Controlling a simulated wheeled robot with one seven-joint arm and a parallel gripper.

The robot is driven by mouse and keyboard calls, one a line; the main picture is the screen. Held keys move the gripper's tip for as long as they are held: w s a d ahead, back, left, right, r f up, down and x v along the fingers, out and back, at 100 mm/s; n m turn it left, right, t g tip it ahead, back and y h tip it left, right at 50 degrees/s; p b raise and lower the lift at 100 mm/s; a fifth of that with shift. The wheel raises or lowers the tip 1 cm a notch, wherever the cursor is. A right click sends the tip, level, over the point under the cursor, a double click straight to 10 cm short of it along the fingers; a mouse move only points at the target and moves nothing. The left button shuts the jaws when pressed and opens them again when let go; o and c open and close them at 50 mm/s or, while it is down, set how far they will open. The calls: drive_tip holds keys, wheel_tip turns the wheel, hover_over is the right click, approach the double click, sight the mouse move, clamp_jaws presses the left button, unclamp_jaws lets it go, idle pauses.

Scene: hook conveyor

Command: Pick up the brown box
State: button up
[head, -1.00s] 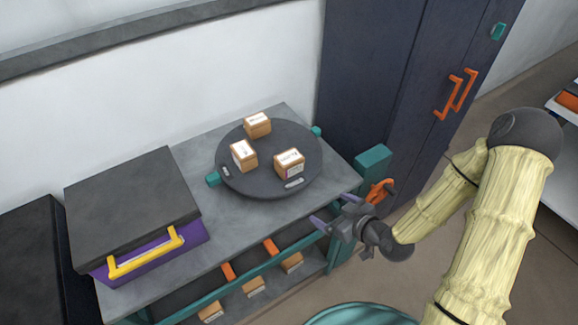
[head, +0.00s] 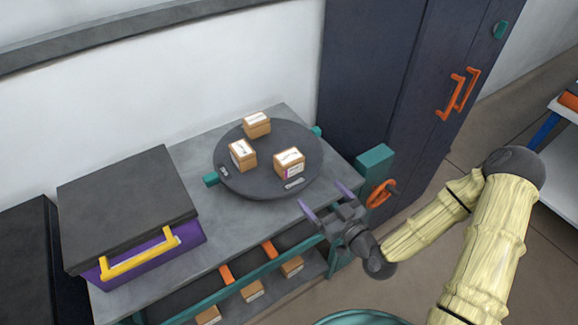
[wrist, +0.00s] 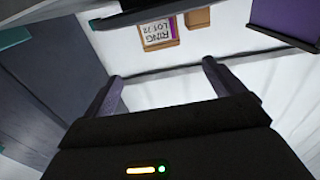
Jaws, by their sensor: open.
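Three brown boxes with white labels sit on a dark round turntable (head: 303,140). One box (head: 289,163) is at the front right, with a magenta mark on its label side. One box (head: 242,155) is at the left, and one box (head: 256,124) is at the back. My gripper (head: 325,197) is open and empty, in front and to the right of the turntable, apart from the boxes. In the wrist view a labelled box (wrist: 158,34) shows beyond the fingers, with part of another box (wrist: 197,18) beside it.
The turntable stands on a grey table (head: 195,160). A purple case (head: 150,257) with a dark lid and yellow handle is at left. Several boxes lie on the lower shelf. A teal post with an orange handwheel (head: 381,194) is right of the table, before a dark cabinet (head: 375,80).

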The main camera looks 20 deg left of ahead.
drive_tip(key=a+b, duration=0.1)
drive_tip(key=b, duration=0.1)
drive_tip(key=p, duration=0.3)
approach(289, 155)
drive_tip(key=x, duration=0.2)
drive_tip(key=f+x, duration=0.1)
drive_tip(key=x, duration=0.1)
drive_tip(key=shift+w+a, duration=0.15)
drive_tip(key=shift+a, duration=0.1)
drive_tip(key=p+x, duration=0.1)
drive_tip(key=x, duration=0.1)
drive_tip(key=r+p+x, duration=0.1)
drive_tip(key=x, duration=0.1)
drive_tip(key=shift+w+a, duration=0.15)
drive_tip(key=shift+a, duration=0.05)
drive_tip(key=shift+w+a+f, duration=0.1)
drive_tip(key=shift+w+a, duration=0.15)
drive_tip(key=shift+a, duration=0.1)
drive_tip(key=shift+s, duration=0.2)
